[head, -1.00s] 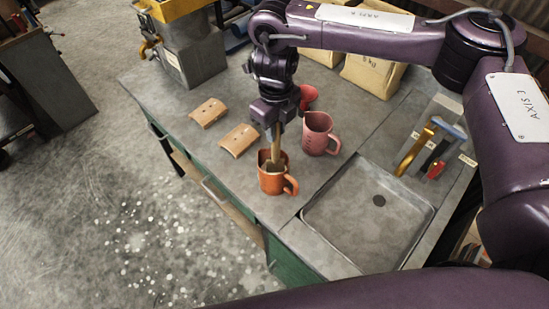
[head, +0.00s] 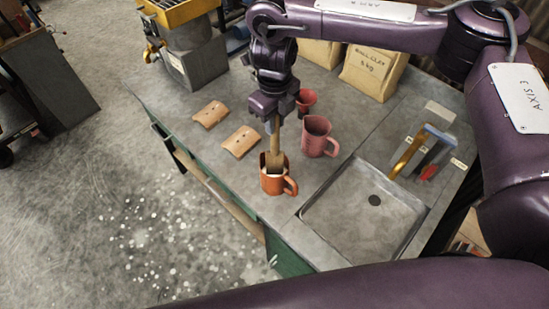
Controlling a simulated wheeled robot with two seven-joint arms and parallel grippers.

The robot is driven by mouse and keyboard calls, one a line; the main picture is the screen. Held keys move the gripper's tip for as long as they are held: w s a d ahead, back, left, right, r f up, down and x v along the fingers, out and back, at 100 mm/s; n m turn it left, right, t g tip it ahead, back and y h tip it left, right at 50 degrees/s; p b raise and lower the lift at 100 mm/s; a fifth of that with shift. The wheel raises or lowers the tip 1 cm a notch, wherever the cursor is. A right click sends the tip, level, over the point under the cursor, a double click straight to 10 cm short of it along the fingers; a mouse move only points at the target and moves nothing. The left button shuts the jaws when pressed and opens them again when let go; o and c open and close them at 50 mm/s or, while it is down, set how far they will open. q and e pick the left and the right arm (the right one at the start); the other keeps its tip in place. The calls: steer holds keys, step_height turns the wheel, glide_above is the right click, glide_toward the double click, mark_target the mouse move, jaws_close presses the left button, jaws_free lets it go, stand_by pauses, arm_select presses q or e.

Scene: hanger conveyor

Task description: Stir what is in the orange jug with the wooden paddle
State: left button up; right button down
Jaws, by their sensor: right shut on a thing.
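The orange jug (head: 272,185) stands upright on the grey worktop, left of the sink, its handle toward the right. The wooden paddle (head: 275,148) points down into the jug's mouth, its lower end partly hidden by the jug's front wall. My right gripper (head: 274,114) is above the jug, shut on the paddle's upper end. What is in the jug is too small to make out. My left gripper is not in view.
A pink jug (head: 316,136) stands just behind and right, with a small red cup (head: 306,101) beyond it. Two curved tan tiles (head: 240,142) lie to the left. A shallow sink (head: 345,230) is at the right, with bags (head: 372,72) behind.

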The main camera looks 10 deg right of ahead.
steer(key=shift+r, duration=3.5)
steer(key=shift+r, duration=1.95)
steer(key=shift+f, duration=0.1)
